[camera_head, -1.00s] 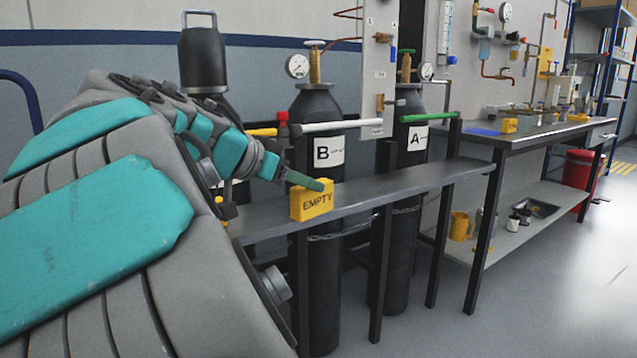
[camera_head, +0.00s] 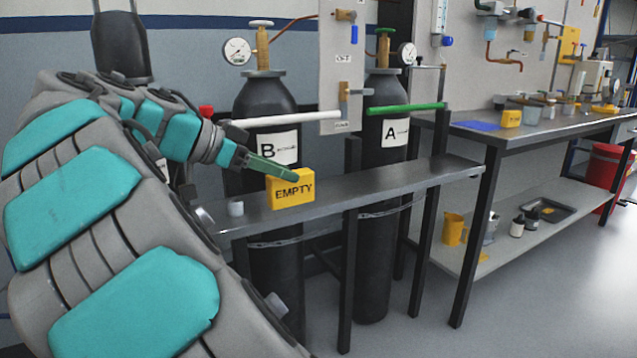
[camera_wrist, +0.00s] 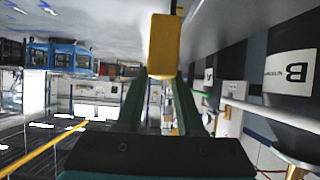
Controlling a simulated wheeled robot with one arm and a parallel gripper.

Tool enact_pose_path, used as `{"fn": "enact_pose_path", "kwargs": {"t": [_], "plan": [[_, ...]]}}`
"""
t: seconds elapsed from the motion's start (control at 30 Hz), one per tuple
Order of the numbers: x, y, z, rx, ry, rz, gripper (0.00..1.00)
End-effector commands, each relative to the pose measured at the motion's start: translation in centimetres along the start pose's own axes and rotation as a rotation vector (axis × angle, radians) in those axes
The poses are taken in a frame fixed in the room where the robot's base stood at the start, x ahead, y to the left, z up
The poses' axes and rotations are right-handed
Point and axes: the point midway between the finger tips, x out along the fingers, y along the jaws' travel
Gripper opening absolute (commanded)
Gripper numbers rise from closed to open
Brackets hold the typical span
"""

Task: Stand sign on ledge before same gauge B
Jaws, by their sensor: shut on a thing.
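The yellow sign (camera_head: 303,189), marked EMPTY, is upright with its lettering facing the camera. My gripper (camera_head: 272,168) is shut on its upper part; the sign also shows between the green fingers in the wrist view (camera_wrist: 165,45). The sign is at the dark ledge (camera_head: 400,182), in front of cylinder B (camera_head: 262,98) and slightly right of its B label (camera_head: 268,153). I cannot tell whether its base touches the ledge. A round gauge (camera_head: 237,51) is on top of cylinder B. The B label shows upside down in the wrist view (camera_wrist: 290,72).
Cylinder A (camera_head: 383,90), with its own gauge (camera_head: 408,53), stands to the right. The ledge right of the sign is clear. A workbench (camera_head: 540,130) holds another yellow block (camera_head: 510,118).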

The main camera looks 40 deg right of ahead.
Motion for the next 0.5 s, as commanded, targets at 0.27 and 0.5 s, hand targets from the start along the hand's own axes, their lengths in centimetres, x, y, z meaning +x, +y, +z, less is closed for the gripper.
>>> {"fn": "enact_pose_path", "kwargs": {"t": [0.27, 0.5], "plan": [[3.6, -4.9, -1.4, 0.0, -0.003, 0.004, 0.0], [6.6, -9.1, -2.6, 0.001, -0.003, 0.0, 0.0]]}}
